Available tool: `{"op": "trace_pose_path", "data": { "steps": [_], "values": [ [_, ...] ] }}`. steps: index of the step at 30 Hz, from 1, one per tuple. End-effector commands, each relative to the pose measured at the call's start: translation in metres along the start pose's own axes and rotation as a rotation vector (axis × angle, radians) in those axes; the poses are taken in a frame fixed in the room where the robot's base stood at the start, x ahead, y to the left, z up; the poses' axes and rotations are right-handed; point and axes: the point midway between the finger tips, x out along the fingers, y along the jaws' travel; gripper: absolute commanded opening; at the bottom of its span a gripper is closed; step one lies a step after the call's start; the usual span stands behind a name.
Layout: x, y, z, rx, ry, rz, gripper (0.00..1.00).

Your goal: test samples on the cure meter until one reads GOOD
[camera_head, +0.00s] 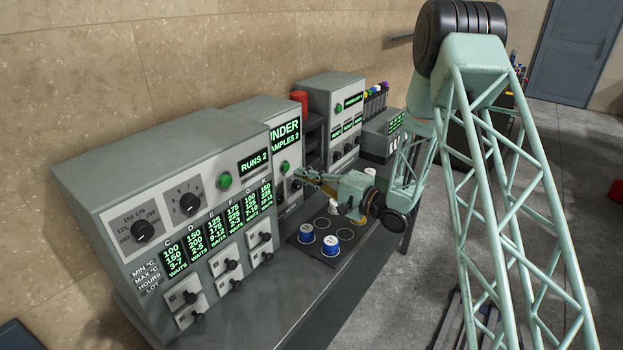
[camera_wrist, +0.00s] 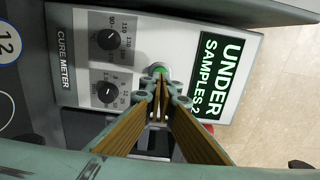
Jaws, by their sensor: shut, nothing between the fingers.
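The cure meter (camera_wrist: 75,75) fills the middle of the wrist view, with two black dials and a green button (camera_wrist: 160,70). Its display (camera_wrist: 220,75) reads UNDER, SAMPLES 2. In the head view the meter's display (camera_head: 285,136) is partly cut off by the nearer cabinet. My gripper (camera_wrist: 159,88) is shut and empty, its tips at or just in front of the green button; I cannot tell whether they touch. It also shows in the head view (camera_head: 301,174). Two blue samples (camera_head: 305,233) (camera_head: 331,245) stand on a dark mat (camera_head: 314,255) with ringed spots.
A large control cabinet (camera_head: 120,190) with a RUNS 2 display, dials and switches stands at the near left. Another cabinet (camera_head: 328,90) stands beyond the meter. A red cylinder (camera_head: 300,97) and a rack of coloured items (camera_head: 375,98) are behind. Bare bench (camera_head: 270,290) lies in front.

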Motion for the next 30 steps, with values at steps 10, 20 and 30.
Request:
{"op": "trace_pose_path", "data": {
  "steps": [10,20,30],
  "values": [
    [0.029,0.0,0.0,-0.001,0.0,0.001,0.0],
    [0.032,0.0,0.0,0.0,0.0,0.001,0.0],
    [0.045,0.0,0.001,-0.001,-0.002,-0.001,0.0]
  ]
}}
